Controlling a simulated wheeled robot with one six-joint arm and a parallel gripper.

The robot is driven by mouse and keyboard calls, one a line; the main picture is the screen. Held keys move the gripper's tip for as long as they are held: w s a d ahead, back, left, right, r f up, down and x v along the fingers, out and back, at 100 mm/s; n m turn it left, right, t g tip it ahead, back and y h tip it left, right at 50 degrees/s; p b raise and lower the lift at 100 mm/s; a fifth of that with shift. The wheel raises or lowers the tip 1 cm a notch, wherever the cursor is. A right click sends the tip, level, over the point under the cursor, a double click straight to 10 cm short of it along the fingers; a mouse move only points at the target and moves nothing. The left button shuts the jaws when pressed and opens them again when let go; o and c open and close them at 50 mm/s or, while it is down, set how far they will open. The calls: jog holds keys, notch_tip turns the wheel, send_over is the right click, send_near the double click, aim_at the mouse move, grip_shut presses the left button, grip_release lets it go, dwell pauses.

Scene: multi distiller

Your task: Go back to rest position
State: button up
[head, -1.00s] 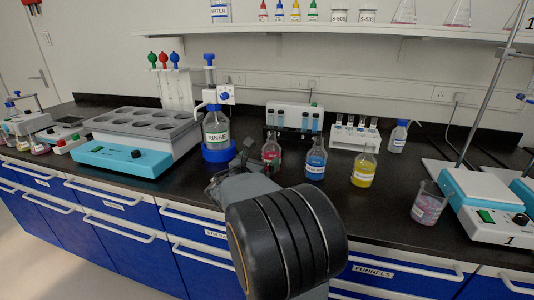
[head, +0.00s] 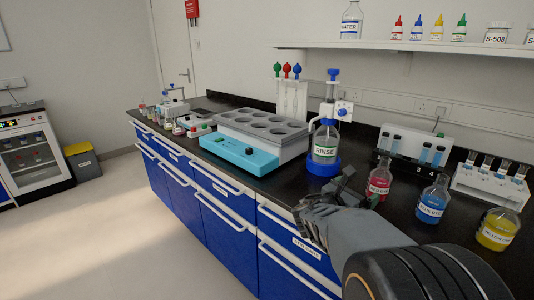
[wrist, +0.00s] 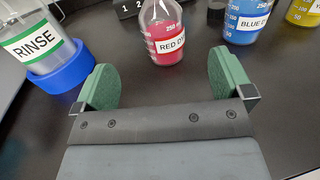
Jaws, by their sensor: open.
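My gripper (wrist: 165,85) is open and empty in the wrist view, its two green-padded fingers spread apart over the black bench top. A bottle of red dye (wrist: 165,35) stands upright just beyond the fingertips, not between the pads. In the head view my gripper (head: 345,190) reaches over the bench, between the RINSE bottle and the red bottle (head: 379,180). The fingertips are small and partly hidden by my arm there.
The RINSE bottle (head: 325,142) stands in a blue base close left of my gripper. Blue (head: 432,200) and yellow (head: 496,230) dye bottles stand to the right. A grey multi-well bath (head: 262,130) is farther left. The floor (head: 130,220) in front of the blue drawers is clear.

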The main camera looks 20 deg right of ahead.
jog(key=shift+s+a+r+m+p, duration=0.1)
jog(key=shift+s+r+m+p, duration=0.2)
jog(key=shift+m+p, duration=0.15)
jog(key=s+a+r+m+y+p, duration=0.3)
jog(key=a+m+y+p, duration=0.3)
jog(key=a, duration=0.2)
jog(key=s+a+r+m+g+y+p, duration=0.1)
jog(key=s+a+r+m+y+p, duration=0.2)
jog(key=a+m+y+p, duration=0.2)
jog(key=s+a+r+m+y+p, duration=0.3)
jog(key=a+m+y+p, duration=0.3)
jog(key=a+m+p, duration=0.3)
jog(key=a, duration=0.3)
jog(key=shift+s+a+r+y, duration=0.15)
jog(key=shift+s+y, duration=0.05)
jog(key=shift+y, duration=0.1)
